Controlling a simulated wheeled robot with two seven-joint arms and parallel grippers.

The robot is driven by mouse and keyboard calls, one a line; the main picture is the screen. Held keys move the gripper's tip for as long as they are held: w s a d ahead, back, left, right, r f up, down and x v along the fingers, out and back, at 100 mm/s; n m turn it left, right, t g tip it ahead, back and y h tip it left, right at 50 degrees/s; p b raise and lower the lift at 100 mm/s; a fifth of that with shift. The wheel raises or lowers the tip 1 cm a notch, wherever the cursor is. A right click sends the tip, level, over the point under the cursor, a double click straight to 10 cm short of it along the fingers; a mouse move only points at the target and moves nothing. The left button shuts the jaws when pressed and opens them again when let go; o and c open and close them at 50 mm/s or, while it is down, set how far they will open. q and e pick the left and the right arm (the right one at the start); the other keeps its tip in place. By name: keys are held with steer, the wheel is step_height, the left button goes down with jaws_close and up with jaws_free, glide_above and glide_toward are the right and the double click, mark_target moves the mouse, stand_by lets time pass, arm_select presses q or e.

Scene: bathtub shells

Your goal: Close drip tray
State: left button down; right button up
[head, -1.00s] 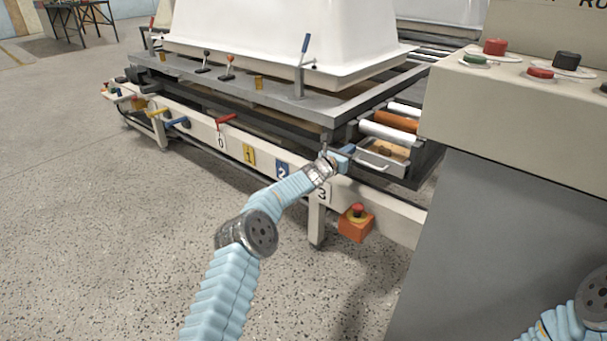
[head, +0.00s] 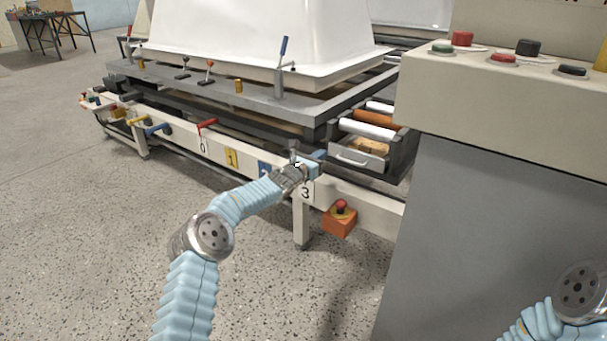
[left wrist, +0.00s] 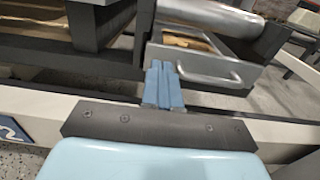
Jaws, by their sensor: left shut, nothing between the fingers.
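The drip tray (head: 358,156) is a grey metal drawer with a bar handle on its front, below the rollers at the right end of the machine. It stands partly out, and brown material shows inside it. In the left wrist view the tray front (left wrist: 190,72) and its handle are just beyond the fingers. My left gripper (head: 319,156) is shut and empty, just left of the tray front in the head view. In the left wrist view its blue fingers (left wrist: 163,84) are together, overlapping the left part of the tray front; contact cannot be told. My right gripper is out of view.
A white rail (head: 370,205) with number plates runs below the tray, with an orange emergency-stop box (head: 340,222) on it. A grey control console (head: 480,220) stands close on the right. White and orange rollers (head: 375,132) lie above the tray. The floor in front is clear.

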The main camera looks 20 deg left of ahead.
arm_select(q)
steer(key=b+v, duration=0.1)
steer(key=v, duration=0.7)
steer(key=s+d+f+m+g+p, duration=0.3)
steer(key=s+d+f+m+g, duration=0.35)
steer(key=s+f, duration=0.35)
steer(key=s+d+f+m+g+p, duration=0.2)
steer(key=s+d+f+m+g, duration=0.4)
steer(key=s+f, duration=0.45)
steer(key=s+f+m+g+y+p, duration=0.1)
steer(key=s+f+m+g+p, duration=0.1)
steer(key=s+m, duration=0.7)
steer(key=s+a+f+m+g+y+p, duration=0.1)
steer(key=s+m+p, duration=0.3)
steer(key=s, duration=1.6)
steer(key=m, duration=0.4)
steer(key=shift+a+f+m+g, duration=0.3)
steer(key=shift+f+m+g, duration=0.05)
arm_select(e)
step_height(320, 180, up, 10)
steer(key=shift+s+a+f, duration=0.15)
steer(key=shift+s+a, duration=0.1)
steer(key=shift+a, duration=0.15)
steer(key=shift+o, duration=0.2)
